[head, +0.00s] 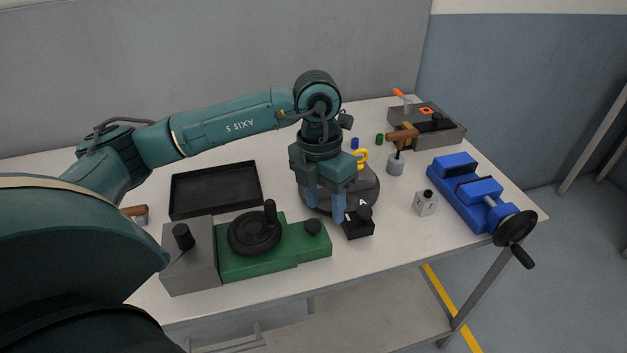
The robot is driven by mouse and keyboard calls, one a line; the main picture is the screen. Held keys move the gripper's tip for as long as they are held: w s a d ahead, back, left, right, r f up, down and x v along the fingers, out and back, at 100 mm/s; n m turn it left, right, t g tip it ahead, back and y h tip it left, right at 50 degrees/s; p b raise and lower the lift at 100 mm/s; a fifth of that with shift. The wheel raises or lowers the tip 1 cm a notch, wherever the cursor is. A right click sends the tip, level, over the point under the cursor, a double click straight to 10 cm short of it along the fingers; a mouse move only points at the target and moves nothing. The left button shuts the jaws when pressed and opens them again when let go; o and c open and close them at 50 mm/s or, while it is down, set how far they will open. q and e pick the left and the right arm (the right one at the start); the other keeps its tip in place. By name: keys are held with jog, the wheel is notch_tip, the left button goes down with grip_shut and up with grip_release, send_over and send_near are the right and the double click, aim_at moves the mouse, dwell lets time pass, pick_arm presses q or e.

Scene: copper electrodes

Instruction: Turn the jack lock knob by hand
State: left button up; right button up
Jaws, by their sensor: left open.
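My left gripper (325,206) points down, with its two blue fingers apart and nothing visible between them. It is over the near left part of a dark round base (368,198). Just right of the fingers is a small black block with a black knob (364,212) on top. A green device (260,262) at the front has a black handwheel (254,233) with an upright handle. I cannot tell which knob is the jack lock knob. My right gripper is out of view.
A blue vise (470,190) with a black crank wheel stands at the right edge. A small grey block (425,204) and a grey holder (395,167) stand left of it. A black tray (214,189) lies behind the green device. A grey box (445,133) is at the back right.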

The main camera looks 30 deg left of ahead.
aim_at(313, 223)
pick_arm(q)
jog(key=a, duration=0.1)
jog(key=a+y, duration=0.1)
jog(key=r, duration=0.1)
jog(key=shift+w+a+n, duration=0.3)
jog(key=shift+w+a, duration=0.1)
jog(key=shift+a+f, duration=0.1)
jog(key=shift+f, duration=0.1)
notch_tip(313, 223, down, 7)
jog(key=b, duration=0.4)
jog(key=shift+r+b, duration=0.1)
jog(key=shift+b, duration=0.3)
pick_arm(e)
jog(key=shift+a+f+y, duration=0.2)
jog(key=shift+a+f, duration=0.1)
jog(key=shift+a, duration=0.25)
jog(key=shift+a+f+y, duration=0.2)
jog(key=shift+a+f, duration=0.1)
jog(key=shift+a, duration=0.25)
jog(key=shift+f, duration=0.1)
pick_arm(q)
jog(key=shift+f+b, duration=0.3)
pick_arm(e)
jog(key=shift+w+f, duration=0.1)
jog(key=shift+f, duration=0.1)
pick_arm(q)
jog(key=shift+c, duration=0.2)
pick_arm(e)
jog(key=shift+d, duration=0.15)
